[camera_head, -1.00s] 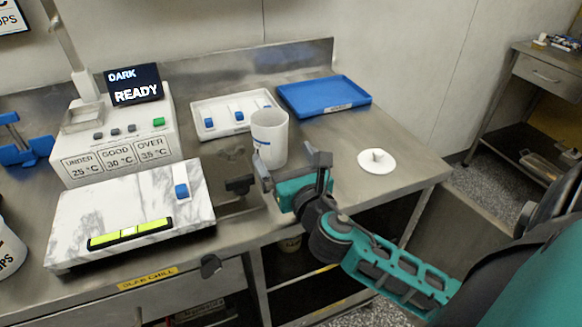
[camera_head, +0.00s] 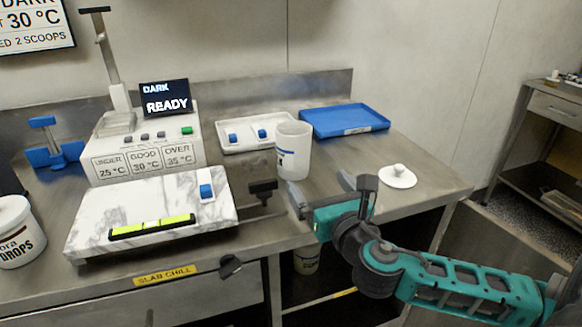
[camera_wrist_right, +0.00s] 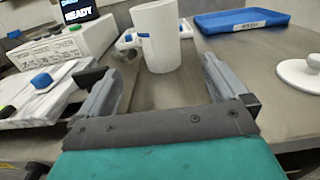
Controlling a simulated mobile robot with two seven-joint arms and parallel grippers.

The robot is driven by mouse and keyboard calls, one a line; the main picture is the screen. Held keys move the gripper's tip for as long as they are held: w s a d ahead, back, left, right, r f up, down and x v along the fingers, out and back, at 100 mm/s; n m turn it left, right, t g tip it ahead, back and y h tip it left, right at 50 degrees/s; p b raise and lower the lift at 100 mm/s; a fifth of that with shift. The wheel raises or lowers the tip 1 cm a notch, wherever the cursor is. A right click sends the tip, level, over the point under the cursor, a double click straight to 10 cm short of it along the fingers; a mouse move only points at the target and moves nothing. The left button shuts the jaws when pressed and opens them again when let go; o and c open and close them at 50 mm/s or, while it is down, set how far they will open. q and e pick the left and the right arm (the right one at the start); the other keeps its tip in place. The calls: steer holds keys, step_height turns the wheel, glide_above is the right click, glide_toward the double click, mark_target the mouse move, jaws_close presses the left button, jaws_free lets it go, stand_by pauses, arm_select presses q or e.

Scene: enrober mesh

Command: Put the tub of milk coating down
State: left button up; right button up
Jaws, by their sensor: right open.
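A white tub (camera_head: 293,151) with a blue mark on its side stands upright on the steel bench; I cannot read its label. It also shows in the right wrist view (camera_wrist_right: 157,38), just beyond the fingertips. My right gripper (camera_head: 322,190) is open and empty, in front of the tub and apart from it. In the right wrist view its two fingers (camera_wrist_right: 158,85) are spread wide with bare bench between them. A white lid with a knob (camera_head: 397,177) lies on the bench to the right. My left gripper is not in view.
A blue tray (camera_head: 345,120) and a white tray with blue-handled pieces (camera_head: 236,147) stand behind the tub. A machine with a READY display (camera_head: 166,97) and a marble slab with a level (camera_head: 100,225) are at left. A white drops tub (camera_head: 17,235) stands far left.

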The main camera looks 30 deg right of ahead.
mark_target(299, 162)
steer(key=x, duration=0.7)
steer(key=shift+d, duration=0.15)
steer(key=x, duration=0.3)
steer(key=f+b+x, duration=0.1)
steer(key=x, duration=0.1)
steer(key=shift+w, duration=0.5)
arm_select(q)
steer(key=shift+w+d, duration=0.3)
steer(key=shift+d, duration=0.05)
arm_select(e)
steer(key=shift+c, duration=0.3)
